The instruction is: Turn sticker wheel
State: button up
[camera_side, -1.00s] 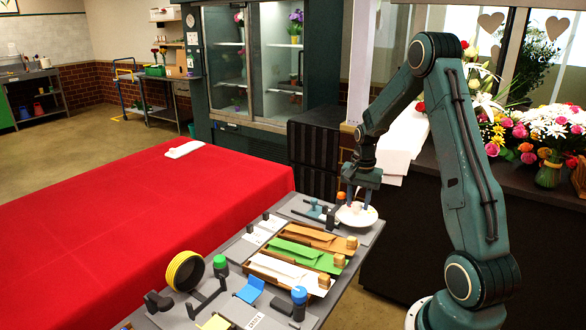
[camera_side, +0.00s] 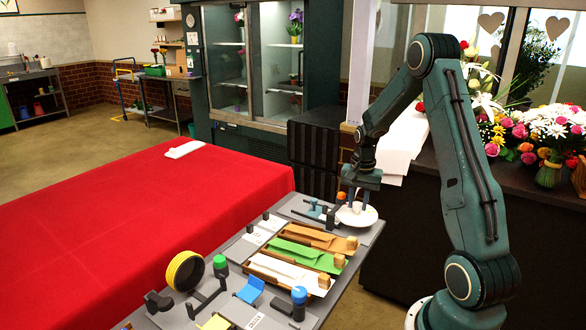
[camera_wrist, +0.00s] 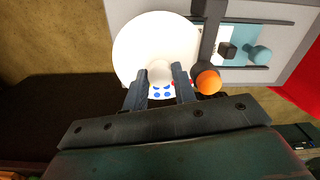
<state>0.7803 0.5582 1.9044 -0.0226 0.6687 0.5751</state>
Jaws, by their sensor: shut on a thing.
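The sticker wheel (camera_side: 368,221) is a white round disc at the far end of the grey station board. In the wrist view the wheel (camera_wrist: 140,40) has a pale round knob (camera_wrist: 160,71) at its middle, with blue dots and some red near its lower edge. My gripper (camera_side: 357,203) points down over the wheel. In the wrist view its fingers (camera_wrist: 160,78) stand on either side of the knob and are shut on it. The fingers and the gripper body hide part of the lower rim.
Orange, green and white envelopes (camera_side: 303,257) lie in trays nearer the camera. A red-covered table (camera_side: 130,230) is at left.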

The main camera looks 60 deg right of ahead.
aim_at(358, 203)
jog(key=n, duration=0.4)
jog(key=shift+w+d+n, duration=0.1)
jog(key=shift+n, duration=1.9)
jog(key=o, duration=0.7)
jog(key=shift+r, duration=0.2)
notch_tip(358, 203, up, 14)
jog(key=shift+f, duration=0.25)
